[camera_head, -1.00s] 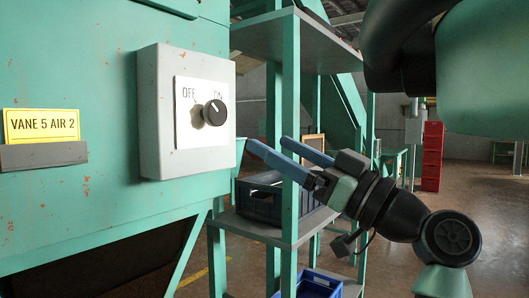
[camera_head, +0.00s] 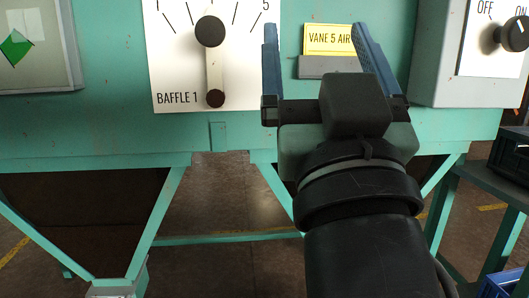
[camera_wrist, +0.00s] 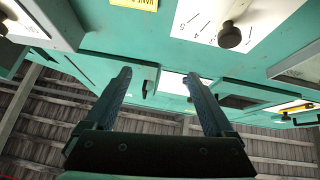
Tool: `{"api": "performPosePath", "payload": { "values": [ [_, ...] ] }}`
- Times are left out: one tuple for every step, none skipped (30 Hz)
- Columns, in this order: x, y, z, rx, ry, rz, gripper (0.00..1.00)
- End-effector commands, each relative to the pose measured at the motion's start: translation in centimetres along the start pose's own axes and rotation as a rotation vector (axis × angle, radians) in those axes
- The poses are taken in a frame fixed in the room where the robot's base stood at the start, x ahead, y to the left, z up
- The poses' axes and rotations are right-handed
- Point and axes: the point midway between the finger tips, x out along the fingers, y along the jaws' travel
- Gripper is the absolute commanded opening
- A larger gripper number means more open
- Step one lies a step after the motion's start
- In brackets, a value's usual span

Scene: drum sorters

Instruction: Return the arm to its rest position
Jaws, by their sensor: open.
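My gripper (camera_head: 315,48) is in the middle of the head view, its two blue fingers spread wide and pointing up towards the teal machine. It is open with nothing between the fingers. In the wrist view my gripper (camera_wrist: 160,95) also shows open and empty, with the machine's panels and a slatted surface beyond. My arm comes up from the bottom of the head view, in front of the machine. The fingers overlap the area around the yellow VANE 5 AIR label (camera_head: 328,40) in the picture; I cannot tell the distance to the panel.
A grey OFF/ON switch box (camera_head: 440,80) stands at right. A shelf (camera_head: 490,188) with dark and blue crates is at lower right. Teal legs stand below.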

Motion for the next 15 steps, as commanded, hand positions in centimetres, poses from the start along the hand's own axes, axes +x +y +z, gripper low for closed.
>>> {"api": "performPosePath", "payload": {
  "values": [
    [-0.9, -2.1, -1.3, 0.012, 0.041, -0.010, 0.88],
    [-1.4, -3.0, -2.1, 0.017, 0.066, -0.010, 0.88],
    [-2.2, -4.1, -3.2, 0.026, 0.100, -0.011, 0.88],
    [-2.8, -4.9, -4.0, 0.032, 0.125, -0.012, 0.88],
    [-3.4, -5.6, -4.9, 0.041, 0.150, -0.013, 0.88],
    [-4.3, -6.5, -6.1, 0.051, 0.184, -0.014, 0.88],
    [-3.0, -5.9, -7.0, 0.044, 0.174, -0.006, 0.88],
    [-2.4, -5.8, -7.5, 0.042, 0.172, -0.004, 0.88],
    [-1.9, -5.7, -8.1, 0.041, 0.171, -0.004, 0.88],
    [-1.6, -5.7, -8.6, 0.040, 0.171, -0.004, 0.88],
    [-1.2, -5.7, -9.0, 0.040, 0.171, -0.004, 0.88],
    [-0.7, -5.6, -9.7, 0.039, 0.170, -0.004, 0.88],
    [-0.3, -5.6, -10.2, 0.039, 0.170, -0.004, 0.88],
    [0.2, -5.6, -10.8, 0.039, 0.169, -0.004, 0.88],
    [0.7, -5.5, -11.5, 0.039, 0.169, -0.004, 0.88]
  ]
}}
